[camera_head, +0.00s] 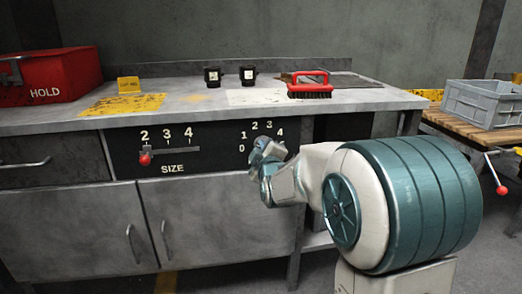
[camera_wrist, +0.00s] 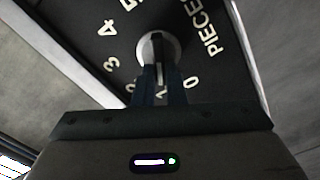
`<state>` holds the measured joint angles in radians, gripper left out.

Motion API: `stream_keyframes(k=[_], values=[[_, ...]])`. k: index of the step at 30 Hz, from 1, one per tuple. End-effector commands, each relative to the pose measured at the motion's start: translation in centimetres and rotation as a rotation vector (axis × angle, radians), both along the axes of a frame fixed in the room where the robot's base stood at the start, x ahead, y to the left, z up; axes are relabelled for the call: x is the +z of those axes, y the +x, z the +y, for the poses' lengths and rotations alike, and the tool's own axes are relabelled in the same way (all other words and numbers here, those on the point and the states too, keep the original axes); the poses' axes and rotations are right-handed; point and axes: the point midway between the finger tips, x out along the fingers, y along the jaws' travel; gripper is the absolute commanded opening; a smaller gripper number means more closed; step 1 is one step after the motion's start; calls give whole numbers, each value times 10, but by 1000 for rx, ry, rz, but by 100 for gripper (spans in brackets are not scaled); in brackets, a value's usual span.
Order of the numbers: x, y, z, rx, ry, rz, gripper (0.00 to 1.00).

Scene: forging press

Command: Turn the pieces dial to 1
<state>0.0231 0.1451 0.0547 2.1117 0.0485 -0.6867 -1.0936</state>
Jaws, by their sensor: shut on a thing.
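The pieces dial (camera_wrist: 157,46) shows in the wrist view as a round light knob with a dark raised bar, on a black panel (camera_wrist: 115,50) marked PIECES with numerals around it. My gripper (camera_wrist: 160,75) has its two dark fingers on either side of the bar, shut on it. The bar lies roughly in line with the 1, which shows partly between the fingers; I cannot tell which end is the pointer. In the head view my gripper (camera_head: 262,152) is at the panel below the numerals and hides the dial.
Left of the dial is the SIZE slider with a red knob (camera_head: 145,159). On the bench top (camera_head: 205,108) stand a red HOLD box (camera_head: 50,75), two black cups (camera_head: 212,76) and a red-handled brush (camera_head: 309,86). A grey crate (camera_head: 482,104) stands at right.

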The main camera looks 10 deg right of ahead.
Motion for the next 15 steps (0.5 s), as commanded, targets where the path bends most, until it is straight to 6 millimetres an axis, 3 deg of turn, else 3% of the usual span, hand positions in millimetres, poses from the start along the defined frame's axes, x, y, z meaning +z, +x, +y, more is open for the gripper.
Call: stream_keyframes(k=[2,3,5,6,15], values=[[-1,0,0,0,1,2,0],[-1,0,0,0,1,2,14],[-1,0,0,0,1,1,30],[-1,0,0,0,1,1,33],[0,-2,0,0,1,0,33]])
